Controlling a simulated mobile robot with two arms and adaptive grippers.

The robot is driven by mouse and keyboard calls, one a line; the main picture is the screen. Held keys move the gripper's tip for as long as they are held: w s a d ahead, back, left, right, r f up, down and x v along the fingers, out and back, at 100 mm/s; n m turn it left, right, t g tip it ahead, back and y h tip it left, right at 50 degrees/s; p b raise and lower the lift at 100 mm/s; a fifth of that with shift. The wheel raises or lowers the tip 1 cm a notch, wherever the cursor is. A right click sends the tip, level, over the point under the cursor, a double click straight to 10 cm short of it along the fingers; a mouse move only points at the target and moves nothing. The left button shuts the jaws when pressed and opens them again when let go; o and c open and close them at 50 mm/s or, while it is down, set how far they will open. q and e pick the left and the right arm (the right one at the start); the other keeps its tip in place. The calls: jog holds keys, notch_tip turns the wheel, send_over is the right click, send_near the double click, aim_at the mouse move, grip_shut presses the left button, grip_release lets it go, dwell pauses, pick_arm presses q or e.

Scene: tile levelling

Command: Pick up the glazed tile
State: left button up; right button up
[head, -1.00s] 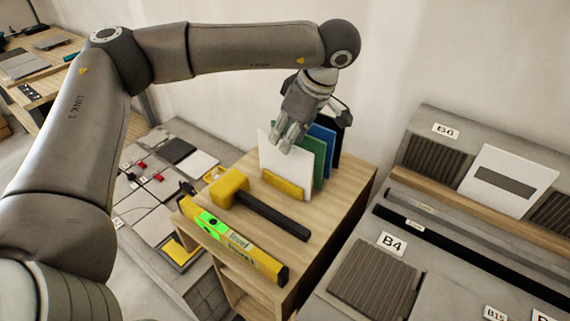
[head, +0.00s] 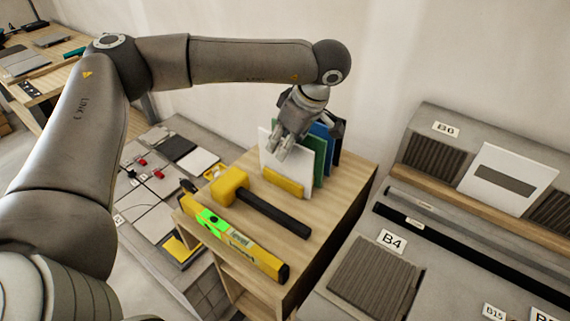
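Several upright tiles stand in a row in a yellow holder (head: 283,183) on the wooden cabinet top. The front one is a white tile (head: 273,165), with a green tile (head: 320,160) and a blue tile (head: 324,136) behind it. I cannot tell from the view which is glazed. My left gripper (head: 280,151) points down at the upper part of the white tile and overlaps it in the picture. Whether its fingers touch or straddle the tile is unclear, and so is their opening. My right gripper is not in view.
A yellow-headed mallet (head: 260,204) and a yellow level (head: 240,246) lie on the cabinet top (head: 335,205) in front of the tiles. At right, a grey rack holds a ribbed tile (head: 374,280) and a framed white panel (head: 506,180). Floor tiles (head: 155,222) lie at left.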

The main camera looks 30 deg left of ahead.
pick_arm(q)
grip_shut()
jog(key=shift+r, duration=0.1)
dwell(0.5)
